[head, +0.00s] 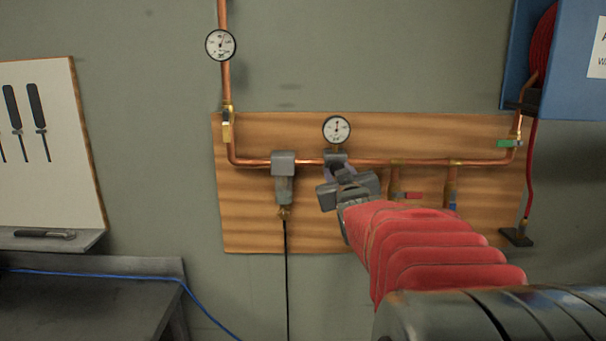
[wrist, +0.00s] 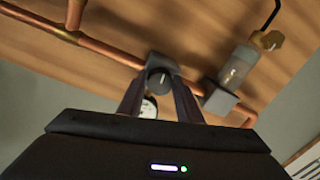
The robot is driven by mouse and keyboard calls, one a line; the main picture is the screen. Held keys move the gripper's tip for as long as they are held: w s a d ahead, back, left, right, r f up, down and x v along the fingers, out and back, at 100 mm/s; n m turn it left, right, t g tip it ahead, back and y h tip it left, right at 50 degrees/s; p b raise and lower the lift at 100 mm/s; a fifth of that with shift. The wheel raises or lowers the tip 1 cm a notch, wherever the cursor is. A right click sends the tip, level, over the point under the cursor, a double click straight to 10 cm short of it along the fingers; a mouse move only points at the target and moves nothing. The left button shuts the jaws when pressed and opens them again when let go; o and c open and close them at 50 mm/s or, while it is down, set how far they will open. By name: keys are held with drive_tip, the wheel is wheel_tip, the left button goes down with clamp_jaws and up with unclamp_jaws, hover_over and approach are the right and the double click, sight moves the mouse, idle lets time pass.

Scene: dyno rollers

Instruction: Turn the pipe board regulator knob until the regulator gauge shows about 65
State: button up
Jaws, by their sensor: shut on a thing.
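The wooden pipe board (head: 255,225) hangs on the wall ahead. The regulator (head: 336,159) sits on its copper pipe, with the round white regulator gauge (head: 337,130) just above. The gauge needle points roughly upward; its numbers are too small to read. My gripper (head: 338,173) reaches up to the regulator from the lower right and hides its lower part. In the wrist view, my gripper's two dark fingers (wrist: 160,88) are shut on the dark regulator knob (wrist: 159,79), one on each side. The gauge also shows partly between the fingers (wrist: 149,108).
A grey filter unit (head: 283,165) with a black hose is left of the regulator. Red-handled (head: 412,195) and blue-handled (head: 453,208) valves are at its right. Another gauge (head: 220,45) is at upper left. A blue reel housing (head: 575,85) stands at right.

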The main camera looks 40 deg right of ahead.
drive_tip(key=shift+n, duration=1.5)
drive_tip(key=o, duration=1)
drive_tip(key=shift+o, duration=0.2)
